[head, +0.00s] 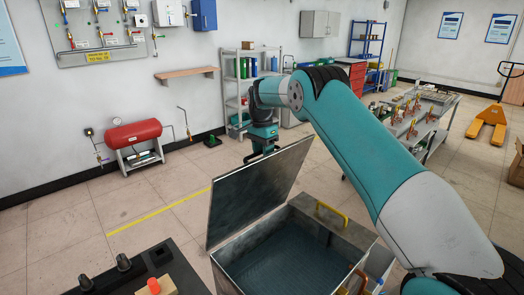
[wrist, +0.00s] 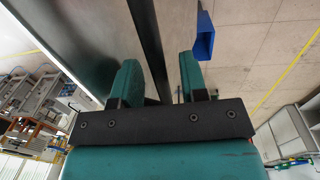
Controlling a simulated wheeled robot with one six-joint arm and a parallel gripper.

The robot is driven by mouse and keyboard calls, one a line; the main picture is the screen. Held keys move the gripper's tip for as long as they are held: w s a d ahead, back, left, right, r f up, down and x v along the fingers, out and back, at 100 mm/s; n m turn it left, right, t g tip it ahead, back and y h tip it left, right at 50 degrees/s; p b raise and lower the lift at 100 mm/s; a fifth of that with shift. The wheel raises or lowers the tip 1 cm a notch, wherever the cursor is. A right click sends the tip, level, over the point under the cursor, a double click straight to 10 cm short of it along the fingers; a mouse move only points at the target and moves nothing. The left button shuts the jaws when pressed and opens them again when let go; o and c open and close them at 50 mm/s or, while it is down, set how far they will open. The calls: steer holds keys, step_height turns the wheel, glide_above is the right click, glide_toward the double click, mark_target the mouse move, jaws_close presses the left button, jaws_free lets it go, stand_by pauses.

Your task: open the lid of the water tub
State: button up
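The metal water tub (head: 232,267) stands in the lower middle of the head view, with dark water inside. Its grey lid (head: 258,190) is raised and tilted up steeply along the left side, leaving the tub's top uncovered. My gripper (head: 258,155) is at the lid's upper edge, on the far side. In the wrist view the two teal fingers of my gripper (wrist: 162,82) are apart, with the dark lid edge (wrist: 150,45) running between them. Small gaps show beside the edge, so the fingers do not look clamped on it.
A dark control panel (head: 122,280) with knobs and a red-orange button is at the lower left. A red tank (head: 133,133) stands by the wall. A cart (head: 420,115) with parts is behind my arm. Tiled floor with a yellow line (head: 155,212) is free left of the tub.

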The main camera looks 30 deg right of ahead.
steer(key=shift+d+r+p, duration=0.15)
steer(key=shift+r+p, duration=0.2)
steer(key=shift+r, duration=0.15)
step_height(320, 180, up, 11)
steer(key=p, duration=0.3)
steer(key=shift+w, duration=0.4)
steer(key=shift+r, duration=0.1)
